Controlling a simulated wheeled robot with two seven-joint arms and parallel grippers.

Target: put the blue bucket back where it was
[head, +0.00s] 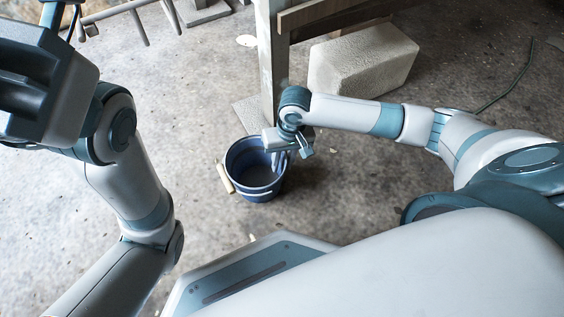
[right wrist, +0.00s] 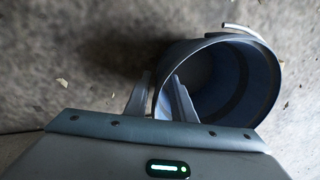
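The blue bucket (head: 272,187) is upright and looks empty, below the middle of the head view. Its pale handle grip (head: 225,178) hangs at its left side. I cannot tell whether its base touches the floor. My right gripper (head: 282,155) is at the bucket's upper right rim. In the right wrist view its two fingers (right wrist: 162,82) stand apart, one inside and one outside the bucket wall (right wrist: 262,85), with a gap visible. My left gripper (head: 38,85) is raised close to the camera at the upper left, away from the bucket; its fingers are not clear.
A wooden post (head: 272,65) of a bench stands just behind the bucket, with a flat slab (head: 247,114) at its foot. A large pale block (head: 362,60) lies behind my right forearm. A metal rail frame (head: 135,22) is at the back left. Concrete floor left of the bucket is clear.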

